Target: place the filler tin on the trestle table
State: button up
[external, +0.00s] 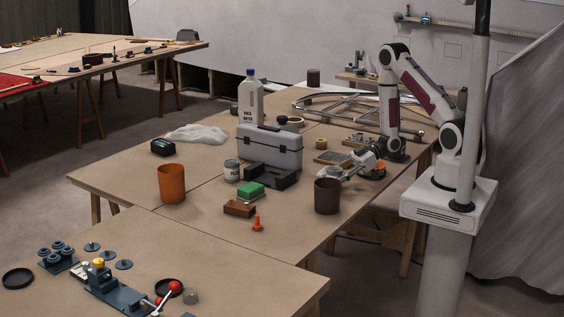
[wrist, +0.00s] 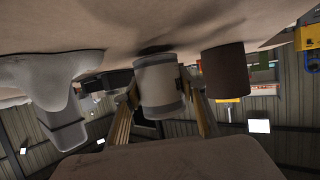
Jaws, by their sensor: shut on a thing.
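My gripper (external: 328,173) reaches low over the trestle table (external: 185,215), behind a dark brown cup (external: 327,197). In the wrist view, where the table surface (wrist: 215,22) lies along the top, the gripper's fingers (wrist: 162,98) are shut on the sides of a pale grey tin, the filler tin (wrist: 158,85), with darker rims. A shadow lies close by the tin's table-side end; I cannot tell whether it touches the table. Its label does not show. The brown cup (wrist: 226,72) stands beside it, apart. A similar labelled tin (external: 232,171) stands farther left; its print is too small to read.
A grey toolbox (external: 270,148) and a white bottle (external: 250,98) stand behind and left of my gripper. Bare tabletop lies at the front left.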

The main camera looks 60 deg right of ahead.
jog(key=shift+f, duration=0.3)
jog(key=shift+f, duration=0.15)
jog(key=o, duration=1.4)
jog(key=shift+c, duration=0.2)
jog(key=shift+v, duration=6.1)
jog(key=shift+w, duration=0.1)
